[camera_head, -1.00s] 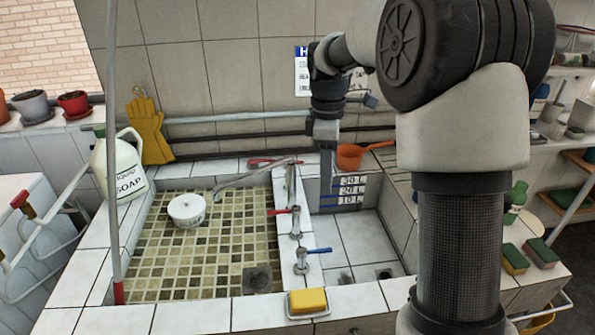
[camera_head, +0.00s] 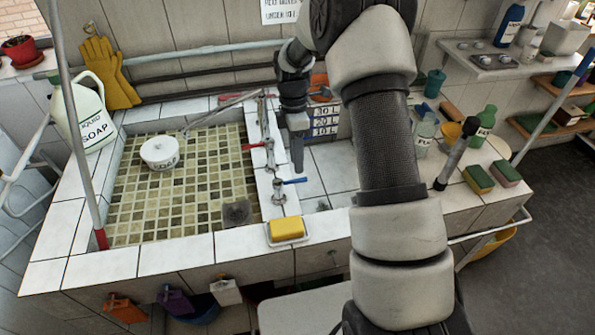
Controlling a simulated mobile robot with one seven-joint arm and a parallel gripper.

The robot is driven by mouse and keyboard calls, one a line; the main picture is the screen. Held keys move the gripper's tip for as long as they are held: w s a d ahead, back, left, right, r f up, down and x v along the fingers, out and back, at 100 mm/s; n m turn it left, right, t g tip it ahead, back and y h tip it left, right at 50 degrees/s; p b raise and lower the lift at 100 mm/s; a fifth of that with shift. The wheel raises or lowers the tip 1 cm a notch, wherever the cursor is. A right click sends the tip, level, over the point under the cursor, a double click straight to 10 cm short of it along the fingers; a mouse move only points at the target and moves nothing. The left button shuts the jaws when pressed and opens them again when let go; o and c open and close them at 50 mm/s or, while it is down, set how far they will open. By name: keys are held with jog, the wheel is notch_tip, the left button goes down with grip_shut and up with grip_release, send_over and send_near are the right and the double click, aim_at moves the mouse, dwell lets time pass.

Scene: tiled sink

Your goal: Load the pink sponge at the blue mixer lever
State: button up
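The blue mixer lever (camera_head: 294,181) sticks out to the right from its tap on the divider between the two basins. A sponge with a green top and a pinkish side (camera_head: 506,173) lies on the tiled counter at the right, beside a green and yellow sponge (camera_head: 478,179). My gripper (camera_head: 297,166) points down over the right basin, just behind the blue lever in the picture, far left of both sponges. I see its fingers edge-on as one narrow shape, so their opening is hidden. No sponge shows at it.
A red lever (camera_head: 254,147) stands behind the blue one. A yellow block in a white dish (camera_head: 287,229) sits on the front rim. A pole (camera_head: 80,130) rises at the left.

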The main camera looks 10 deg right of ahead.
aim_at(298, 179)
jog(key=f, duration=0.2)
jog(key=s+f, duration=0.1)
jog(key=f, duration=0.1)
jog(key=shift+f, duration=0.4)
grip_shut()
